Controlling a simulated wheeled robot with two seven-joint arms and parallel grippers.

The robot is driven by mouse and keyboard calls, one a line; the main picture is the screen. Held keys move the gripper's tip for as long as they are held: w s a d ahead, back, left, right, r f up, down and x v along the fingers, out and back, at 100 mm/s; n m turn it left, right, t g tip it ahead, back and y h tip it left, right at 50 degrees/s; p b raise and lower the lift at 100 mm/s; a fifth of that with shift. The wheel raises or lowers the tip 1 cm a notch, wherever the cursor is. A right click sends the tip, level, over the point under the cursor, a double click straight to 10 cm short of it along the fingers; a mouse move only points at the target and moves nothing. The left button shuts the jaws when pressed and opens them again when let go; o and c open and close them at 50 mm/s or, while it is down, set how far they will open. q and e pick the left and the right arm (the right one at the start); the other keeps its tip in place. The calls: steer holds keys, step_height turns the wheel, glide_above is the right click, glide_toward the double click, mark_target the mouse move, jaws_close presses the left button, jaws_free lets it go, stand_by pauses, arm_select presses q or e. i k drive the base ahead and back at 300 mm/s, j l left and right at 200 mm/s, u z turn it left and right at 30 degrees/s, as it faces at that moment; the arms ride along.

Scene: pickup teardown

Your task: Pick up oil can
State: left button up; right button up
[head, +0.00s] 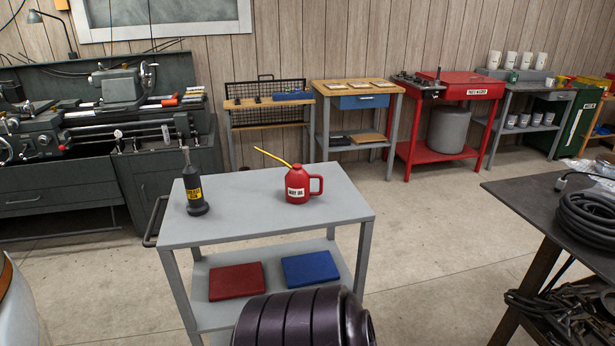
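A red oil can (298,188) with a white label, a side handle and a long yellow spout stands upright on the top of a grey cart (250,225). Its spout points up and to the left. A black bottle-like can (194,190) with a yellow label and a thin nozzle stands to its left on the same top. Neither of my grippers shows in the head view, and nothing touches the oil can.
A dark ribbed cylinder (300,320) stands in front of the cart. Red (236,281) and blue (310,267) flat items lie on its lower shelf. A dark table (530,205) with coiled hose (588,218) is at right. A lathe (100,115) and benches line the wall. Floor right of the cart is clear.

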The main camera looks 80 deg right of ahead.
mark_target(297, 179)
steer(key=z, duration=2.65)
steer(key=i+l, duration=0.1)
steer(key=l, duration=0.15)
steer(key=l+z, duration=0.1)
steer(key=l, duration=0.15)
steer(key=i, duration=0.05)
